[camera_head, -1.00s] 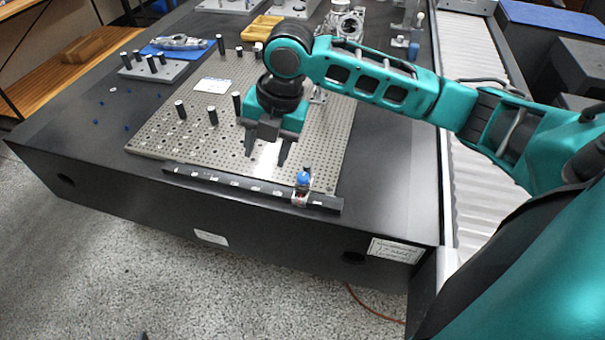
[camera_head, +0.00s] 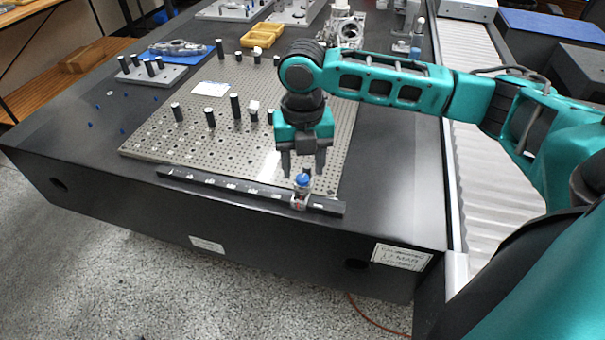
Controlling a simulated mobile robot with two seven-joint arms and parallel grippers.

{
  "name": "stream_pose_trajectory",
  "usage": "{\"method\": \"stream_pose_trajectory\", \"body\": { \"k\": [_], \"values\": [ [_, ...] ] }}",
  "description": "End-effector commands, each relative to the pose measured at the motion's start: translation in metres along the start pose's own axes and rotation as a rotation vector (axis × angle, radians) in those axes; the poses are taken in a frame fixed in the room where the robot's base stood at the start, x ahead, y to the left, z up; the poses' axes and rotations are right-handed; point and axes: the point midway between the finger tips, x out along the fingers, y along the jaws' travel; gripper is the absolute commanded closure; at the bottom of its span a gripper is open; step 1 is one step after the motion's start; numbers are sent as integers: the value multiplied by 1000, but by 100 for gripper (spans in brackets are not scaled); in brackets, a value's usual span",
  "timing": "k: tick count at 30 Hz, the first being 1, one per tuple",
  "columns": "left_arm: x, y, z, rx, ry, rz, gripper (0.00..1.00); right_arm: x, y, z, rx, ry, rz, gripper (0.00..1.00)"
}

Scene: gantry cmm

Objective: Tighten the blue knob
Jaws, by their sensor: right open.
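The blue knob (camera_head: 303,180) sits on top of a small metal clamp (camera_head: 299,199) on the black rail (camera_head: 225,185) at the front edge of the perforated plate. My right gripper (camera_head: 303,172) is open and points down, with its two dark fingers just above or behind the knob. One fingertip shows to the left of the knob and one to the right. I cannot tell whether either touches it. My left gripper is not in view.
The perforated plate (camera_head: 190,143) carries several black posts. A yellow tray (camera_head: 262,35), a blue mat with a metal part (camera_head: 180,48) and a metal casting (camera_head: 343,27) stand further back. The dark table's front strip is clear.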

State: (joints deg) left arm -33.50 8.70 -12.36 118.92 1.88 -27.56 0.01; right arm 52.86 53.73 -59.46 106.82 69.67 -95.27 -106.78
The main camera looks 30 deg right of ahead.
Motion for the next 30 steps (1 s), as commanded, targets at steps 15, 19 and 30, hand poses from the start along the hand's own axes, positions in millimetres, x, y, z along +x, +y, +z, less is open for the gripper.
{"method": "stream_pose_trajectory", "body": {
  "k": [15,19,30],
  "values": [
    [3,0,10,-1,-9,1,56,21,1,0,0,-1,2,47],
    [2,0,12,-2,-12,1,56,21,1,0,0,-1,2,59],
    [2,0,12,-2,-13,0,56,21,0,0,1,-1,1,94]
  ]
}}
